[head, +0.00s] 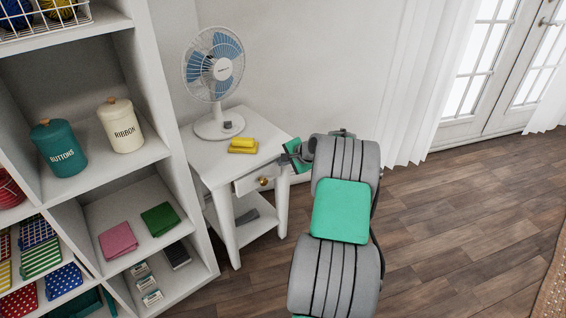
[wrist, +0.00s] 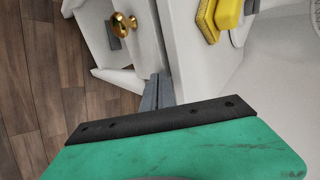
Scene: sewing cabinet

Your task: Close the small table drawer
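The small white side table (head: 205,155) stands beside the shelf unit. Its drawer (head: 244,185) has a round gold knob (head: 263,181) and appears to stick out a little from the table; how far is hard to tell. The knob also shows at the upper left of the wrist view (wrist: 124,25). My gripper (head: 284,159) is at the table's right front corner, close to the drawer's right end. In the wrist view its grey fingers (wrist: 156,91) are together with nothing between them, beside the white drawer and table edge. Whether they touch it cannot be told.
A fan (head: 215,75), a yellow sponge-like block (head: 243,145) and a small grey item stand on the tabletop. A shelf unit (head: 180,190) with jars and cloths is close on the left. The wooden floor (head: 440,230) at right is clear.

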